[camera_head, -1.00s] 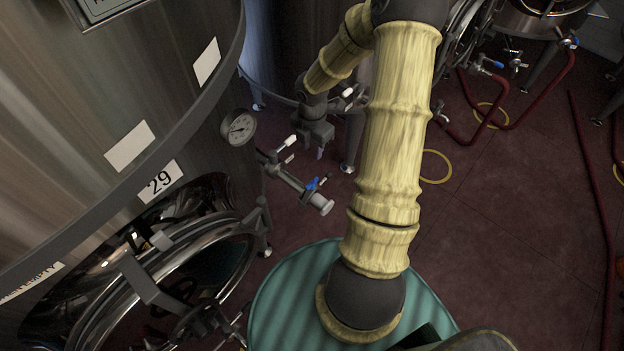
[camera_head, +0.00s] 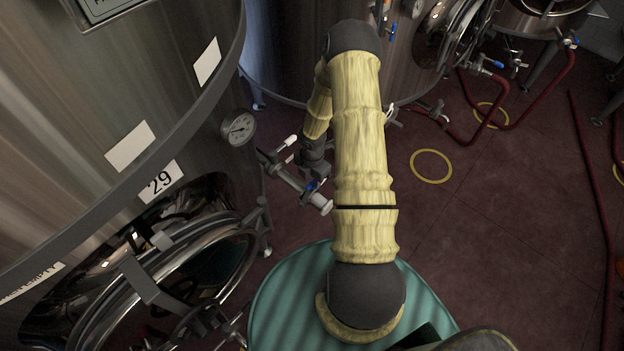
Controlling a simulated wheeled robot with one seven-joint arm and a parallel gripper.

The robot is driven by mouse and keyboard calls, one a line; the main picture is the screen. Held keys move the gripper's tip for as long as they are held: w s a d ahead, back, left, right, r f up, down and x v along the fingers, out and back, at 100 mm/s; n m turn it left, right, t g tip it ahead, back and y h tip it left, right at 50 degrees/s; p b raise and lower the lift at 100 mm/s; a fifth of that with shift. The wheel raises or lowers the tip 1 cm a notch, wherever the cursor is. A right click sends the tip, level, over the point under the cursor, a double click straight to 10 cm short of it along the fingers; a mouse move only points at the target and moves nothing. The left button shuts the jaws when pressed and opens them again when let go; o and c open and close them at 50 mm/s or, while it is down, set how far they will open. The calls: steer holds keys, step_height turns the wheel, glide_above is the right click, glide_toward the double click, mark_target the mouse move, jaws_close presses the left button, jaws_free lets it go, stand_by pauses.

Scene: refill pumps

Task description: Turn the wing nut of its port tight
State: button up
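A metal outlet port (camera_head: 322,204) sticks out from tank 29 on a pipe (camera_head: 287,177), left of my forearm. A small blue winged part (camera_head: 313,187) sits on the pipe just behind the port's end; I cannot tell whether it is the wing nut. A white-tipped handle (camera_head: 290,140) stands nearer the tank. My gripper (camera_head: 311,188) points down over the pipe, at or very close to the blue part. Its fingers are small and dark here, partly merging with the fitting, so contact and finger opening cannot be made out.
The steel tank (camera_head: 225,165) with a gauge (camera_head: 239,129) and round hatch (camera_head: 160,290) fills the left. Another tank (camera_head: 290,60) stands behind. Red hoses (camera_head: 585,150) and yellow rings (camera_head: 431,152) lie on the floor. The floor at right is mostly open.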

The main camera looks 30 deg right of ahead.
steer(key=shift+f, duration=0.45)
jaws_close()
